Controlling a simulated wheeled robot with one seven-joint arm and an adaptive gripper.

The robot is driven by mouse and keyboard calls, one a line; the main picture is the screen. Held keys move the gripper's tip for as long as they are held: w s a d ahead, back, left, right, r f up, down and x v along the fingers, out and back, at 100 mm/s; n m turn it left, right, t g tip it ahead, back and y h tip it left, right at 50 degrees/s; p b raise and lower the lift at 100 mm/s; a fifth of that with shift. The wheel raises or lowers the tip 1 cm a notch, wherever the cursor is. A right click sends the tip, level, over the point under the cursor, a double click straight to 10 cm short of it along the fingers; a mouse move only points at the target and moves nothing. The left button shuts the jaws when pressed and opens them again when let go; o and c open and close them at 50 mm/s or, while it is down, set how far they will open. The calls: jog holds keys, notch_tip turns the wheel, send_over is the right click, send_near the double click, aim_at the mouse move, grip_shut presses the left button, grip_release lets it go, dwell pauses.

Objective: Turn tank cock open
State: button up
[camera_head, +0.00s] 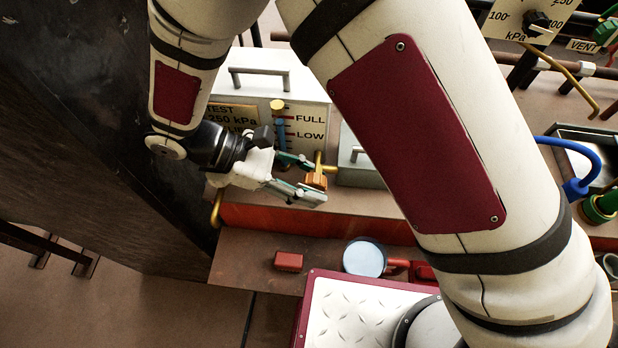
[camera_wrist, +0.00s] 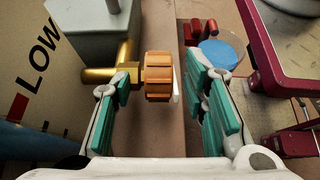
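The tank (camera_head: 262,72) is a pale box with a handle on its lid and a blue sight tube (camera_head: 281,130) beside FULL and LOW marks. Its cock is an orange ribbed knob (camera_head: 316,181) on a brass pipe (camera_head: 319,160) low on the tank's right. The knob (camera_wrist: 159,77) and the brass pipe (camera_wrist: 102,76) also show in the wrist view. My gripper (camera_head: 307,177) is open, with a teal-padded finger on either side of the knob.
A red ledge (camera_head: 300,221) runs below the tank. A light blue round cup (camera_head: 364,257) and a small red block (camera_head: 288,261) are on the lower shelf. A grey box (camera_head: 357,160) stands right of the tank. A dark wall (camera_head: 70,150) is close on the left.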

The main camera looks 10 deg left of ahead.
aim_at(309, 178)
notch_tip(309, 178, up, 10)
dwell(0.6)
